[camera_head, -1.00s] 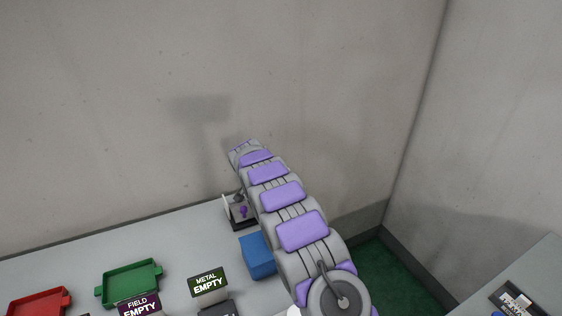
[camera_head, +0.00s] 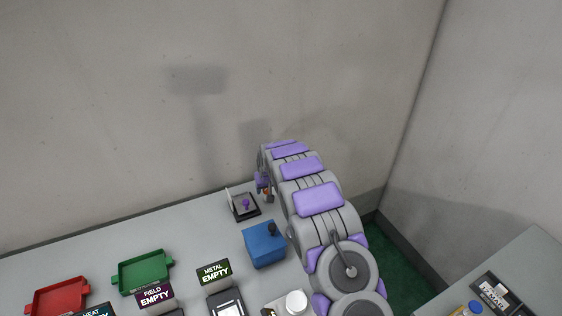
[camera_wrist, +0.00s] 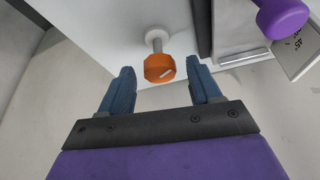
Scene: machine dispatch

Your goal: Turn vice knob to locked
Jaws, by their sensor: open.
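In the wrist view, an orange knob (camera_wrist: 160,67) on a pale shaft lies between the fingertips of my gripper (camera_wrist: 158,72). The two blue fingers are open, with a gap on each side of the knob. A purple knob (camera_wrist: 283,17) sits at the top right, beside a plate with angle marks. In the head view, the purple knob (camera_head: 246,203) is on a small dark device at the back of the bench. My gripper (camera_head: 264,184) is just right of it, partly hidden by my arm. A small orange patch (camera_head: 268,196) shows below it. No knob is labelled as the vice knob.
A blue box (camera_head: 263,246) with a black knob stands in front of the device. Green (camera_head: 142,273) and red (camera_head: 57,298) trays and EMPTY signs are at the left front. The wall is close behind. The bench left of the device is clear.

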